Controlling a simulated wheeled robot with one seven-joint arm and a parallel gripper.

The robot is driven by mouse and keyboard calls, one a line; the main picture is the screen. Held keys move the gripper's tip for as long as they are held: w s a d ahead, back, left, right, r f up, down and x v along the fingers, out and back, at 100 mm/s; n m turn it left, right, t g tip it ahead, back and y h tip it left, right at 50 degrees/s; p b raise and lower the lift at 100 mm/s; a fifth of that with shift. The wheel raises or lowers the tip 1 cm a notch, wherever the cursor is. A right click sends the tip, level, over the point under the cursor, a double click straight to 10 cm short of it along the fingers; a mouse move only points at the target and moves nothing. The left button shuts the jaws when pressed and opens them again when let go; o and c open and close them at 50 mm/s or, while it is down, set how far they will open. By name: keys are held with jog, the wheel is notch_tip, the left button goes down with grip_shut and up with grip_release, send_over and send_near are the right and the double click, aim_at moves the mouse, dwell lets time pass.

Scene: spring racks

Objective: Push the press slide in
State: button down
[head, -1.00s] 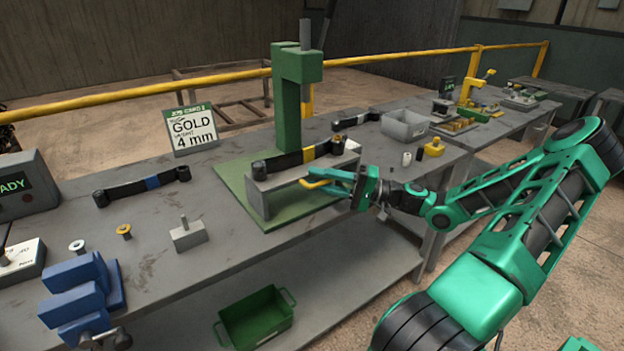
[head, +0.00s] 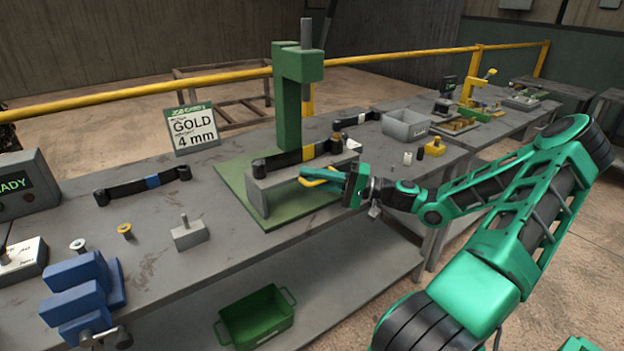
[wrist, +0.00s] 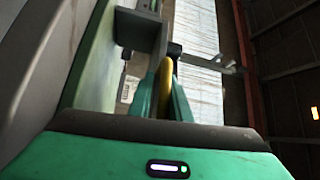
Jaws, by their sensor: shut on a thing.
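The press (head: 288,100) is a green column and head with a grey ram, standing on a green base plate (head: 232,190). Its grey slide block (head: 285,188) sits on the plate below the ram. A black leaf spring with a yellow band (head: 285,160) lies along the top of the block. My gripper (head: 312,178) is at the front right of the block, shut on a yellow handle. In the wrist view the yellow handle (wrist: 166,85) stands between the two green fingers. Where the handle joins the slide is hidden.
A sign reading GOLD 4 mm (head: 193,130) stands behind. A blue-banded spring (head: 145,186), small bushings, and a blue fixture (head: 85,295) are at left. A grey bin (head: 405,124) is at right. A green crate (head: 256,318) sits below the table.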

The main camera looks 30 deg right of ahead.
jog(key=w, duration=1.6)
jog(key=shift+w+a+r, duration=0.3)
jog(key=shift+w+r, duration=0.05)
jog(key=shift+r, duration=0.1)
jog(key=c, duration=1.8)
grip_release()
jog(key=shift+w, duration=0.1)
jog(key=shift+f, duration=0.15)
jog(key=shift+f, duration=0.1)
jog(key=v, duration=0.7)
jog(key=shift+d+f, duration=0.1)
jog(key=shift+d, duration=0.1)
jog(key=shift+s, duration=0.25)
